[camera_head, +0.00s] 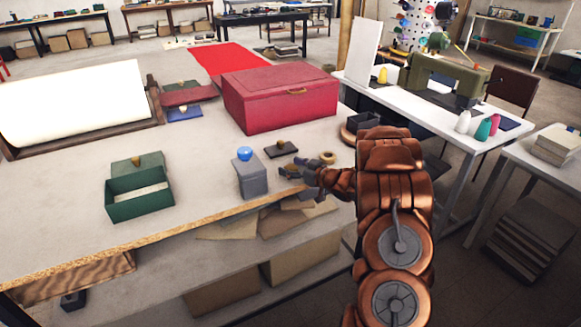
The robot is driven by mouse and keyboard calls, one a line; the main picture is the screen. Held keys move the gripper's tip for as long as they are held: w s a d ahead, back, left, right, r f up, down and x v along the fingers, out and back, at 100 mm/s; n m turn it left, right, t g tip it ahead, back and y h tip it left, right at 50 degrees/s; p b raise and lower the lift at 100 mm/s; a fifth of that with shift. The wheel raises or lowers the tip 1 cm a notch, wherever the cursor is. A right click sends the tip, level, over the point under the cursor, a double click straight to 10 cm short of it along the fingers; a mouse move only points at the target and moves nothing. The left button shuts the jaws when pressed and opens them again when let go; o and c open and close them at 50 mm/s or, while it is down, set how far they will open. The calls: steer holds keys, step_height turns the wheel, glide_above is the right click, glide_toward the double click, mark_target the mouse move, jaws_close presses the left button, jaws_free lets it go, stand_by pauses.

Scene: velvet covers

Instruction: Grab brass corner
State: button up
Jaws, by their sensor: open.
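My copper-coloured arm reaches in from the right, and my gripper (287,172) is open, low over the table near its front edge. A small brass-coloured piece (327,157) lies on the table just behind and to the right of the gripper. A small dark flat block (281,149) with a brass-coloured bit on top lies behind the gripper. I cannot tell for sure which of these is the brass corner. The gripper's fingers are small and dark here, and whatever lies between or under them is unclear.
A grey box with a blue ball (245,153) stands close left of the gripper. A large red case (281,100) stands behind it. A green open box (139,195) is at left. A dark tray (362,122) is at right. The table's front edge (215,213) is near.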

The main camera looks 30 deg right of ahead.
steer(key=shift+c, duration=0.3)
steer(key=c, duration=0.9)
